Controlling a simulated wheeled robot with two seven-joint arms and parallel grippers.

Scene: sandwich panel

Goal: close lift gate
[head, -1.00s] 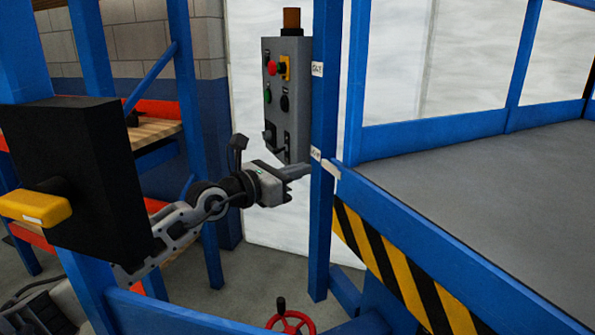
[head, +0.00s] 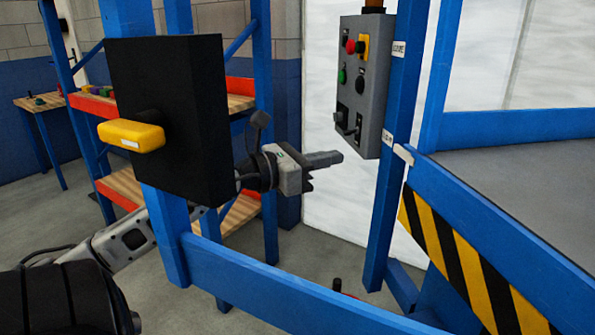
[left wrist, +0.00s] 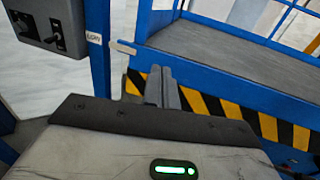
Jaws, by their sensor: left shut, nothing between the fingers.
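My left gripper (head: 340,158) is shut and empty in the middle of the head view, left of a blue post (head: 385,210) and below a grey control box (head: 365,80). Its fingers also show in the left wrist view (left wrist: 161,88), in front of the striped platform edge. The lift's grey platform (head: 530,190) has blue rails (head: 515,125) and a yellow-black striped edge (head: 445,250). A small pale tab (head: 403,155) sits at its corner by the post. I cannot tell which blue part is the gate. My right gripper is not in view.
A black box (head: 190,120) with a yellow handle (head: 132,135) is on a nearer blue post at left. A low blue bar (head: 290,285) crosses in front. Shelves with orange edges (head: 240,88) stand behind. A workbench (head: 40,102) is far left.

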